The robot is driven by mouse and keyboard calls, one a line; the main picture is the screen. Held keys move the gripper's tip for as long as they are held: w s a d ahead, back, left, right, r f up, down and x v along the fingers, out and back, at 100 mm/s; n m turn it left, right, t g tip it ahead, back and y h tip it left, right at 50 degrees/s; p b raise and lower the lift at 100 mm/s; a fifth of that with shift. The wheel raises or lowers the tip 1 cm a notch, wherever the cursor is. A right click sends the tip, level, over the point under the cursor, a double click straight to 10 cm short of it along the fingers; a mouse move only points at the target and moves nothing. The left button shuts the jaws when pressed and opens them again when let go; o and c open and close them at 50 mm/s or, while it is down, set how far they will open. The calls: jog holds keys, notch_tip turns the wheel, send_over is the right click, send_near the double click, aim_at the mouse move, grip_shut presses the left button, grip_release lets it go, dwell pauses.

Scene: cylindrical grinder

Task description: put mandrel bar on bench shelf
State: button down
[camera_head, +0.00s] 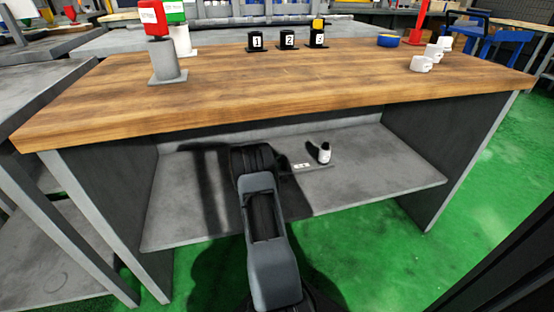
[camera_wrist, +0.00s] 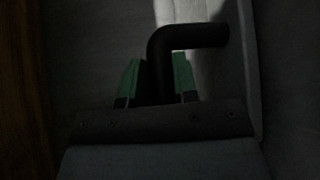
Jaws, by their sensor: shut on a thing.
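The bench shelf (camera_head: 385,170) is a grey board under the wooden bench top. My arm reaches in over it, and its end hides my gripper in the head view. In the wrist view my gripper (camera_wrist: 157,80) has green fingers, shut on a dark bar bent at a right angle, the mandrel bar (camera_wrist: 192,37). The bar rises between the fingers and turns right. The bar cannot be made out in the head view. The wrist view is dark, and I cannot tell whether the bar touches the shelf.
A small white-topped piece (camera_head: 325,153) stands on the shelf right of my arm, near a small white label (camera_head: 301,166). The wooden bench top (camera_head: 300,85) overhangs the shelf. Dark side panels (camera_head: 105,195) close both ends. The shelf's right part is clear.

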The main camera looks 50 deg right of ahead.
jog(key=shift+r, duration=0.15)
jog(key=c, duration=1.3)
grip_release()
jog(key=shift+f, duration=0.2)
jog(key=shift+c, duration=0.2)
jog(key=o, duration=0.5)
jog(key=shift+s, duration=0.1)
jog(key=shift+c, duration=0.2)
jog(key=shift+r, duration=0.1)
jog(key=s+a+r+y, duration=0.4)
jog(key=s+a+y, duration=0.1)
jog(key=a, duration=1.1)
jog(key=s+a+r+m+t+y, duration=0.1)
jog(key=s+a+r+y, duration=0.4)
jog(key=a, duration=1.1)
jog(key=s+a+r+m+t+y, duration=0.1)
jog(key=s+a+r+y, duration=0.3)
jog(key=a, duration=1.2)
jog(key=s+y, duration=0.2)
jog(key=shift+a+r+y, duration=0.25)
jog(key=shift+y, duration=0.05)
jog(key=shift+w, duration=0.1)
